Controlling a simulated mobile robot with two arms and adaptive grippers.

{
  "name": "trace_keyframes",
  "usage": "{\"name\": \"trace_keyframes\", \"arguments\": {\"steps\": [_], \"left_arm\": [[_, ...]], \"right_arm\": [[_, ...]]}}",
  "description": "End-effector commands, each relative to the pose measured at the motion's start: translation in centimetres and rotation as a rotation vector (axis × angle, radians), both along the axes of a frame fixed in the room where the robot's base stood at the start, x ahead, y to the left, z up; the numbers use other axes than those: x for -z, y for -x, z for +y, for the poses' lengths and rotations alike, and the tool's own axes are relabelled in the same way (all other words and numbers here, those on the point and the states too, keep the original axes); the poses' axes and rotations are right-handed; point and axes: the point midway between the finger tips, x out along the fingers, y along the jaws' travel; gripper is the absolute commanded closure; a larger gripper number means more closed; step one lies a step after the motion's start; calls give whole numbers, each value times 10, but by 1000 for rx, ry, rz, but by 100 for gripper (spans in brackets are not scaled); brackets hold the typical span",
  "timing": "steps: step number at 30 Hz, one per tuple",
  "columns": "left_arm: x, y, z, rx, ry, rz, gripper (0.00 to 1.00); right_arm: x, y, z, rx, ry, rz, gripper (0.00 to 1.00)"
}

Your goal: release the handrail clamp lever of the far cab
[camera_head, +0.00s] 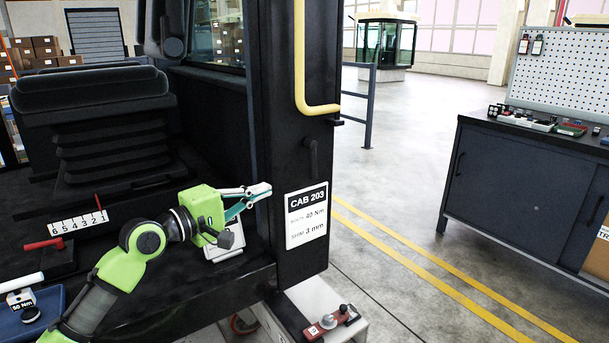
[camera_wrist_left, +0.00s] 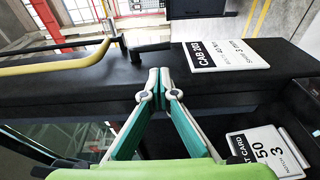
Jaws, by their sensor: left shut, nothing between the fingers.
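The black cab post (camera_head: 280,100) beside me carries a white label (camera_head: 306,214) reading CAB 203. The yellow handrail (camera_head: 299,60) bends at its lower end into the post; it also shows in the left wrist view (camera_wrist_left: 60,66). A dark lever (camera_head: 314,158) is on the post below the rail end, above the label; in the left wrist view the lever (camera_wrist_left: 150,47) points right, toward the label. My left gripper (camera_head: 268,189) is shut and empty, left of the label; in the left wrist view its tips (camera_wrist_left: 160,78) are apart from the lever. My right gripper is not in view.
A seat (camera_head: 95,115), a numbered scale (camera_head: 79,222) and a red lever (camera_head: 44,243) are inside the cab. A blue tray (camera_head: 60,298) is at lower left. A workbench (camera_head: 520,190) stands right; another glazed cab (camera_head: 386,40) stands far back.

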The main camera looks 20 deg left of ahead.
Motion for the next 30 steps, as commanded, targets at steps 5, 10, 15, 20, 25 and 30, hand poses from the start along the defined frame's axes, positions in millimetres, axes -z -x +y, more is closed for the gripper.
{"name": "trace_keyframes", "arguments": {"steps": [5,10,15,20,25,30], "left_arm": [[-1,-13,-6,0,3,-2,100],[-1,-41,-21,1,4,-3,100],[0,-73,-37,1,2,-1,100],[1,-99,-50,1,0,-1,100],[2,-117,-59,-1,0,-1,100],[2,-124,-62,0,-1,0,100]], "right_arm": [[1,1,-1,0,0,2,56],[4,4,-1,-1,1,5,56],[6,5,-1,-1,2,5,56],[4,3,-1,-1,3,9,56],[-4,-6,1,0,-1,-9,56],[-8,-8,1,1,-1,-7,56]]}}
